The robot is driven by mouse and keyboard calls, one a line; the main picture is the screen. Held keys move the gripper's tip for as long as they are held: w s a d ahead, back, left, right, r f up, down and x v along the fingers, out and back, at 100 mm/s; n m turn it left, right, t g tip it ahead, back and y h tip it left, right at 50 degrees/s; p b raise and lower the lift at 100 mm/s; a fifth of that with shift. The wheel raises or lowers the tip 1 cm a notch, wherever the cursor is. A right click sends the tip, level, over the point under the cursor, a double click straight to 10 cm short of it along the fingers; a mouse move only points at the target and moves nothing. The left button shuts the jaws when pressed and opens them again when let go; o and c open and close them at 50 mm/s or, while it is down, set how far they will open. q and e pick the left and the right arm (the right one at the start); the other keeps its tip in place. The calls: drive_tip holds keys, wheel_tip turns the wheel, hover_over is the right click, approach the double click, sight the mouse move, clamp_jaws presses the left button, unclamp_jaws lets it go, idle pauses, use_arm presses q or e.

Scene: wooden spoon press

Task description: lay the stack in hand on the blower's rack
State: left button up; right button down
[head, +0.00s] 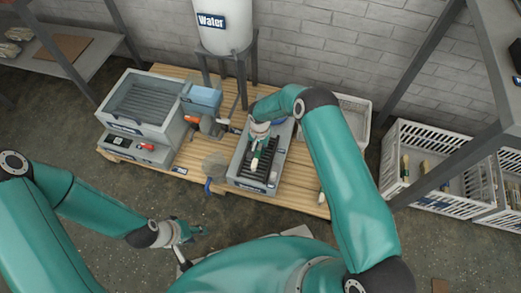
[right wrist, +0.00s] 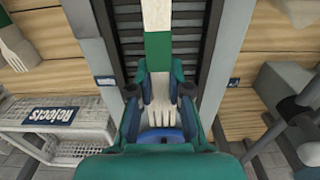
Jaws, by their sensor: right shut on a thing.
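The stack (right wrist: 157,14) is pale and fork-shaped, with a green band around it. My right gripper (right wrist: 160,88) is shut on it, with the tines pointing toward my wrist. The blower's rack (right wrist: 127,22) is a grey frame with dark slats, directly behind the stack in the right wrist view. In the head view the rack (head: 242,165) is on the pallet, with my right gripper (head: 258,146) over it. I cannot tell whether the stack touches the slats. My left gripper (head: 190,235) is away from the rack at lower left, its fingers unclear.
A water tank (head: 222,28) stands behind the rack. A grey machine (head: 140,105) and a blue box (head: 202,97) are to the left on the wooden pallet (head: 298,180). White crates (head: 425,160) stand at right.

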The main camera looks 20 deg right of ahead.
drive_tip(key=shift+f, duration=0.8)
drive_tip(key=c, duration=1.1)
unclamp_jaws()
drive_tip(key=shift+f, duration=0.1)
